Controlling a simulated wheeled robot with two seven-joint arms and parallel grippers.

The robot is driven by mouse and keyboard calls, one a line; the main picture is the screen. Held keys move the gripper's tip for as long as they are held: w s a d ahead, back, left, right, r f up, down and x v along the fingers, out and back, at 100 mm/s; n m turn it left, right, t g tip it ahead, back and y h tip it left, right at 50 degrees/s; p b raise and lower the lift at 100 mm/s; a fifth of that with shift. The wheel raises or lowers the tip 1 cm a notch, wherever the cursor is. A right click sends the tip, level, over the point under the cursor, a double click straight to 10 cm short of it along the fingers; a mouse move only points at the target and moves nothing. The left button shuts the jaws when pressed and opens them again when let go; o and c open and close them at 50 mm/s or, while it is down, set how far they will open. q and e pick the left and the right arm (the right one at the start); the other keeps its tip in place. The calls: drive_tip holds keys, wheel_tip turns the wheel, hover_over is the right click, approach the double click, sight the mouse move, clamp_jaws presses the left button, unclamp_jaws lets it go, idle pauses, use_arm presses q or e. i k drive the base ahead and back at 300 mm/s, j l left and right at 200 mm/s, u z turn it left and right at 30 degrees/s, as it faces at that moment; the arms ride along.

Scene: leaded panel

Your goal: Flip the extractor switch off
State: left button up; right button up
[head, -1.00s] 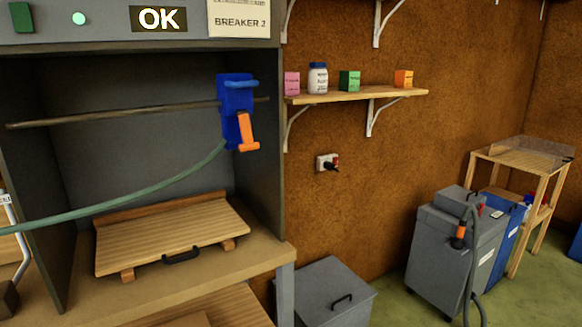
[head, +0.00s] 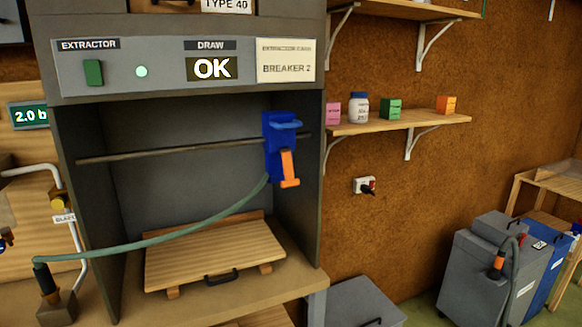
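The extractor switch (head: 93,72) is a green rocker on the grey panel (head: 160,81) above the hood, under a label reading EXTRACTOR (head: 88,44). Right of it a pale green lamp (head: 141,71) is lit. A display (head: 211,68) under the word DRAW reads OK. A card (head: 286,61) at the panel's right end reads BREAKER 2. Neither of my grippers is in the head view.
Below the panel is an open hood with a rail (head: 190,149), a blue and orange tool (head: 279,150) on it, and a green hose (head: 160,238). A wooden board (head: 214,256) lies inside. A shelf (head: 400,123) with small boxes is on the right wall.

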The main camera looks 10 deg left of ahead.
sight(92, 67)
drive_tip(key=u, duration=1.35)
